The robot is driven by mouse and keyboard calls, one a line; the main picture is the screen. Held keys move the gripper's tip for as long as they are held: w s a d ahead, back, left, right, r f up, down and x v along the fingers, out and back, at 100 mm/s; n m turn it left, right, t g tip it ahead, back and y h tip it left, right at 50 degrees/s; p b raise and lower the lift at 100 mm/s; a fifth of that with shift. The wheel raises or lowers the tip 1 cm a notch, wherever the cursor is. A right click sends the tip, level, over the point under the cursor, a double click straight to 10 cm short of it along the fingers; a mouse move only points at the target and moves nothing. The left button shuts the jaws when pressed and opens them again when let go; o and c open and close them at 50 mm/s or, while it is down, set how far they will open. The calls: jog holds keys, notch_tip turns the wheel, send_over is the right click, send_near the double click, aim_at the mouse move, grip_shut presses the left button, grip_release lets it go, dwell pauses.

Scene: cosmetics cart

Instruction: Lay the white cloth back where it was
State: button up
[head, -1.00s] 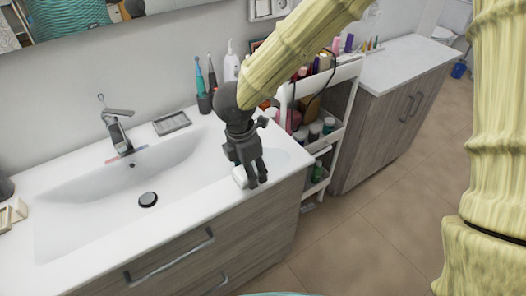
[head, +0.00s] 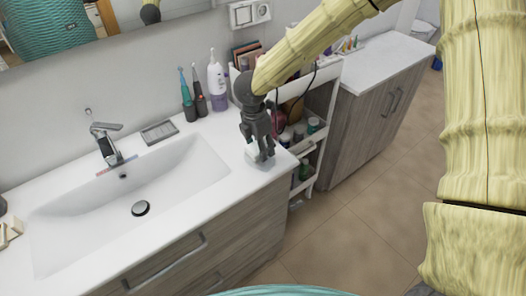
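My gripper (head: 263,157) points down over the right end of the white washbasin counter (head: 222,205), close to its right edge. A small white piece, the white cloth (head: 252,151), shows at the left of the fingertips, and the fingers appear shut on it. The dark fingers hide part of the cloth, and its white blends with the counter. I cannot tell whether it touches the counter top.
The basin with a faucet (head: 107,145) lies to the left. A soap dish (head: 159,132), electric toothbrushes (head: 199,103) and a mouthwash bottle (head: 217,85) stand along the wall. A white cart (head: 325,110) with cosmetics stands right of the counter, beside a wooden cabinet (head: 365,125).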

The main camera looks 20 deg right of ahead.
jog(key=shift+w+d+f+p, duration=0.15)
jog(key=shift+f+p, duration=0.55)
jog(key=shift+f, duration=1.1)
jog(key=o, duration=0.9)
jog(key=shift+f, duration=0.1)
jog(key=r, duration=0.4)
jog(key=a+r+b, duration=0.1)
jog(key=r, duration=0.3)
jog(key=r+b, duration=0.1)
jog(key=r, duration=0.3)
jog(key=shift+s+a+r, duration=0.1)
jog(key=shift+s+a, duration=0.05)
jog(key=shift+s, duration=0.05)
jog(key=shift+s, duration=0.1)
